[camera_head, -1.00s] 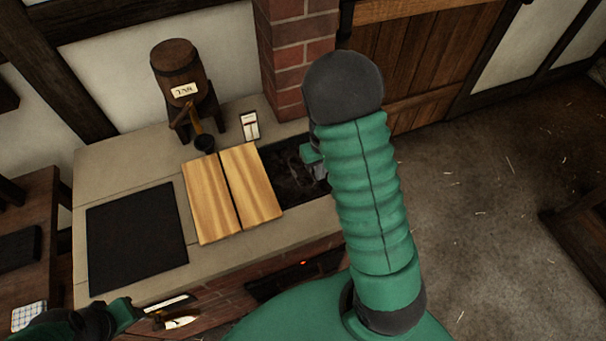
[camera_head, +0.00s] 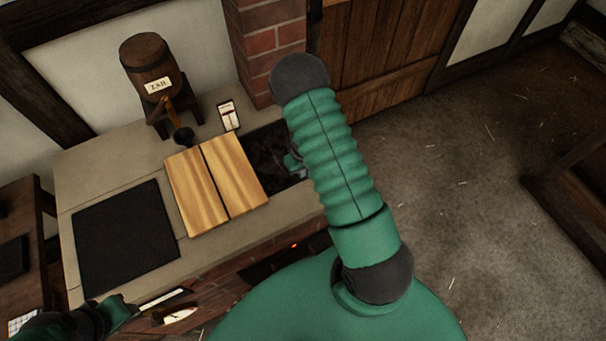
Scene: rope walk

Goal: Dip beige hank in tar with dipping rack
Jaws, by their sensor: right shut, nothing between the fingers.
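I see no beige hank and cannot pick out a dipping rack. My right arm crosses the middle and hides most of my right gripper (camera_head: 293,163); a small green and grey part shows at its left edge, over the dark recess. That gripper is shut and empty. My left gripper (camera_head: 168,309) is low at the left, beside the bench front; its jaw state is unclear.
Two pale wooden boards (camera_head: 215,183) lie side by side on the stone bench (camera_head: 105,157). A black slab (camera_head: 122,238) lies left of them. A dark recess (camera_head: 262,152) is to their right, with a small card (camera_head: 229,116) behind. The floor (camera_head: 450,200) at right is open.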

